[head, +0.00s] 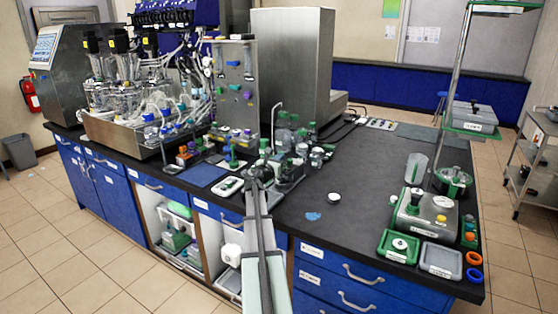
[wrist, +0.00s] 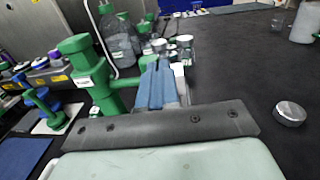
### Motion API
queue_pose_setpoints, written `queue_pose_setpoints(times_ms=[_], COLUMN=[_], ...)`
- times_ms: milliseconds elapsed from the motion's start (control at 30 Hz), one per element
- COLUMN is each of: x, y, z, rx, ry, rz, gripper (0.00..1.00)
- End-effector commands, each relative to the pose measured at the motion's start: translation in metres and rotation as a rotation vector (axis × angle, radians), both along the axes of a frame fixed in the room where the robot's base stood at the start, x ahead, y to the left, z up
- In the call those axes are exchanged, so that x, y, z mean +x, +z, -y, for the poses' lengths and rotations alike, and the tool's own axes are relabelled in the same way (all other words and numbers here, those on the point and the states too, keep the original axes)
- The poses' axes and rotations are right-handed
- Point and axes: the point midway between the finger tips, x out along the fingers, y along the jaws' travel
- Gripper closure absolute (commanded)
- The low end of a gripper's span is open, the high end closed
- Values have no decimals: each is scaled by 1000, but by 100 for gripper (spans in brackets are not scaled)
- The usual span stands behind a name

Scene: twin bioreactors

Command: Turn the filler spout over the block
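The filler is a green post with a thick cap and a side arm (wrist: 88,72), just left of my gripper in the wrist view. Its side arm runs right, towards my fingers, and its end is hidden behind them. My gripper (wrist: 162,82) has its two blue-grey fingers close together and looks shut. I cannot tell whether they touch the green arm or hold any part of it. In the head view my gripper (head: 258,174) is over the bench beside the bottle cluster. I cannot make out the block; it may be hidden behind my fingers.
Clear bottles (wrist: 120,42) and small lidded jars (wrist: 184,45) stand close behind my fingers. A green stand on a white tray (wrist: 42,108) and a blue mat (wrist: 22,155) lie left. A metal-topped jar (wrist: 289,113) stands right. The black bench (head: 365,165) has open room to the right.

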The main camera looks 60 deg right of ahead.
Motion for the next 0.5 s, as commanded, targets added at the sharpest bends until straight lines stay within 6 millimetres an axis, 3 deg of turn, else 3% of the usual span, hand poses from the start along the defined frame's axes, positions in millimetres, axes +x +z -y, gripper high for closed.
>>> queue_pose_setpoints(times_ms=[267, 500], x=[-8, -20], y=[0, 0], z=[-18, -59], rx=[-1, -1], ry=[-1, 1], rz=[0, 0], gripper=[100, 100])
